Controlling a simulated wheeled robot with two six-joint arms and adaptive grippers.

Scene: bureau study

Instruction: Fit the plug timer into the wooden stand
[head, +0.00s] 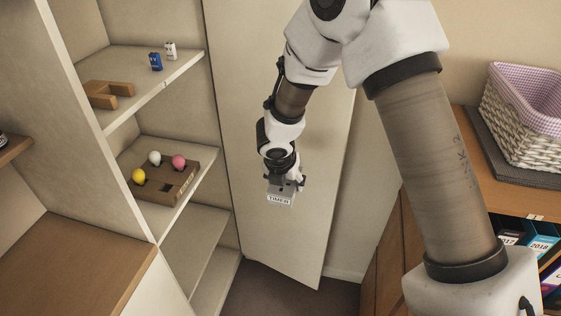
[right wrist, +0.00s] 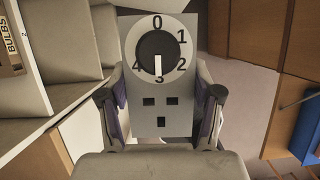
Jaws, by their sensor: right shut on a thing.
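In the right wrist view, the timer (right wrist: 160,92) sits between both fingers, showing a dark dial numbered 0 to 4 and socket slots. A U-shaped wooden piece (head: 97,101), which looks like the wooden stand, lies on the cabinet's upper shelf, to the left of the gripper and apart from it. My left gripper is not in view.
A blue item (head: 155,62) and a white item (head: 170,50) stand behind the wooden piece. The shelf below holds a brown block (head: 178,186) with several coloured balls. The cabinet door (head: 240,120) stands behind my right arm. A basket (head: 525,125) is at far right.

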